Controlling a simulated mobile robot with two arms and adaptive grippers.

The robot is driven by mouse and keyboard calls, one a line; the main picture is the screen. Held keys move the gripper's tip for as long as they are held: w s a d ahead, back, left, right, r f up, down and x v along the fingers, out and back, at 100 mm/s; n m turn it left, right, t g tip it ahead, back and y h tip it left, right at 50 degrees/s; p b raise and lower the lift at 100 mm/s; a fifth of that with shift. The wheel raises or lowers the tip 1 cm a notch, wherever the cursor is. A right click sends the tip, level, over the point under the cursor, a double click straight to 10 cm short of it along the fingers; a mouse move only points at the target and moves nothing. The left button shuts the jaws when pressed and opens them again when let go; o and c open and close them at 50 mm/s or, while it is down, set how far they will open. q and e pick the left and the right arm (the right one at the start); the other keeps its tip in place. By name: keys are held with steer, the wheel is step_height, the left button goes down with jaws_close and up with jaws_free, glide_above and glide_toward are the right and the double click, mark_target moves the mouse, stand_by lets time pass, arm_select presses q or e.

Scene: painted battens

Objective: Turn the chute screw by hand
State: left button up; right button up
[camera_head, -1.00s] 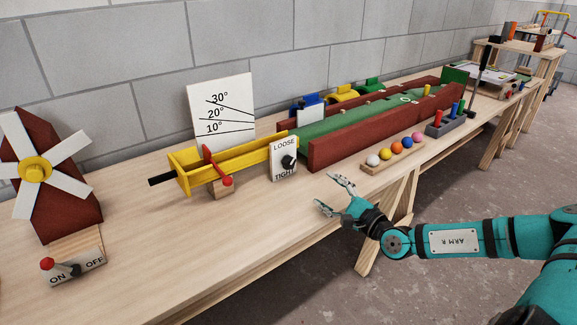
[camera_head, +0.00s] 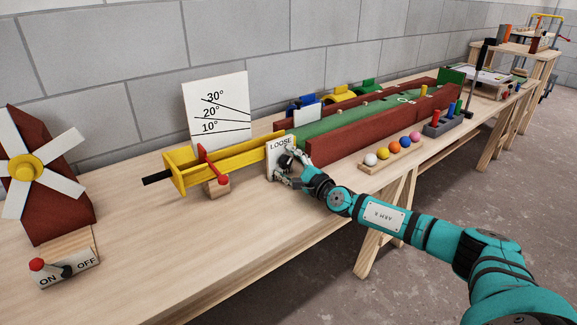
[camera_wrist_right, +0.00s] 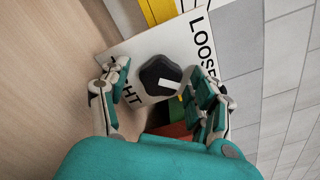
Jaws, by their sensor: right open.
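The chute screw is a black lobed knob (camera_wrist_right: 160,77) with a white pointer mark, on a white LOOSE/TIGHT plate (camera_head: 279,144) at the end of the yellow chute (camera_head: 240,155). In the head view my right gripper (camera_head: 284,171) covers the knob and the lower plate. My left gripper is not in view.
The angle board (camera_head: 217,110) stands behind the chute. A red lever (camera_head: 213,164) is left of the plate. A windmill (camera_head: 35,175) with a switch stands far left.

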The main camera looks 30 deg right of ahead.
steer(key=c, duration=1.2)
